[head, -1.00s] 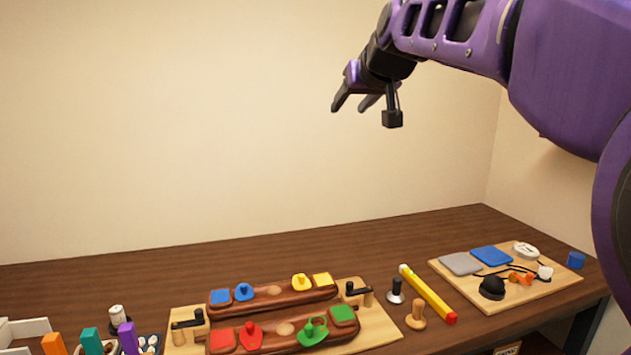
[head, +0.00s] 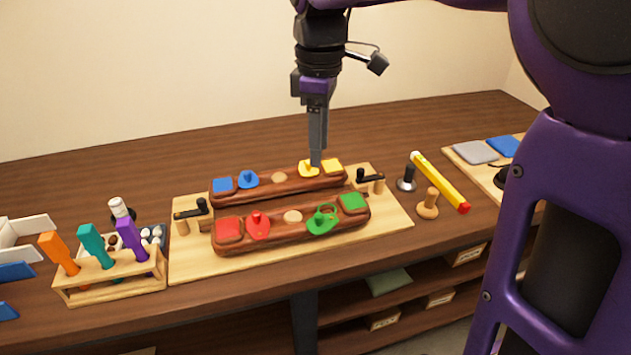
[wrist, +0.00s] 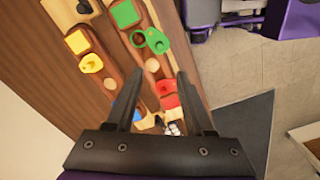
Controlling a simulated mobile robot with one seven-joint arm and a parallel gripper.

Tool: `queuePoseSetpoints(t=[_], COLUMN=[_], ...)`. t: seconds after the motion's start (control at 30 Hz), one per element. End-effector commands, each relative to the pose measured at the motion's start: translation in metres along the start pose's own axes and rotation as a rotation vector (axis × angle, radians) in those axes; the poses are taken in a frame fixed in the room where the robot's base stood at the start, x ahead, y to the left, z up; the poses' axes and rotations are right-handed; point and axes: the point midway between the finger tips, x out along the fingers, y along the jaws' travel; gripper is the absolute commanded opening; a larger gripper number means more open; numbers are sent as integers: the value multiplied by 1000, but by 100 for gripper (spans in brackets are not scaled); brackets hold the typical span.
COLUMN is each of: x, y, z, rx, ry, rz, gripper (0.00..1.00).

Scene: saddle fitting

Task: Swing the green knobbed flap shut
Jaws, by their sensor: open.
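The green knobbed flap (head: 322,223) is on the front wooden bar (head: 290,234), near its right end, beside the green square pad (head: 354,203).
The red knobbed flap (head: 258,225) and blue knobbed flap (head: 247,179) are left on the bars. Black-handled clamps (head: 370,178) (head: 190,212) flank the bars on the board (head: 390,225). A yellow pencil-like bar (head: 440,183) lies right; a tool rack (head: 110,282) stands left.

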Motion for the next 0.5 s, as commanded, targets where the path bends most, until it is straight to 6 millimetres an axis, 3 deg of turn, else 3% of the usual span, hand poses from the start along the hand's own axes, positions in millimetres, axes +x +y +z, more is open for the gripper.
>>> queuePoseSetpoints(t=[0.5], x=[115], y=[0], z=[0], rx=[3], ry=[0], rz=[-3], gripper=[53])
